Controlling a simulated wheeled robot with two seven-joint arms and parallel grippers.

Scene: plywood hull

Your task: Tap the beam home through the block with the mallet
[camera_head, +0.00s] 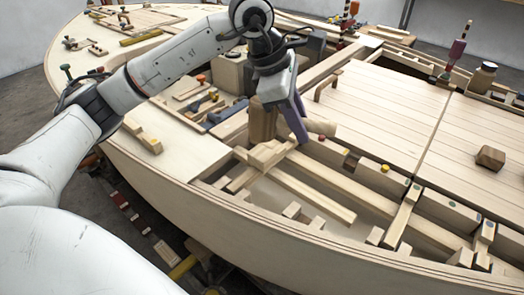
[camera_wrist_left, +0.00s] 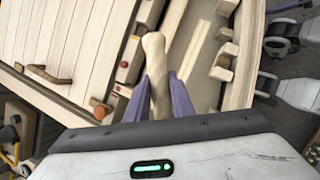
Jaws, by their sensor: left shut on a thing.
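My left gripper (camera_head: 297,122) has purple fingers and hangs over the open part of the hull. It is shut on the mallet's pale handle (camera_head: 322,127), whose rounded end sticks out to the right. In the left wrist view the handle (camera_wrist_left: 153,65) lies between the two fingers (camera_wrist_left: 158,98). A brown wooden mass, apparently the mallet head (camera_head: 262,121), shows left of the fingers. A pale beam (camera_head: 315,190) slopes down to the right inside the hull, below the gripper. A pale stepped block (camera_head: 268,154) sits near its upper left end; whether the beam passes through it cannot be told. My right gripper is out of view.
The planked deck (camera_head: 385,115) lies right of the gripper, with a wooden handle (camera_head: 327,87) and a brown faceted block (camera_head: 490,157) on it. Ribs and small blocks line the open hull in front. Tools crowd the far left deck. The hull edge (camera_head: 250,222) runs along the near side.

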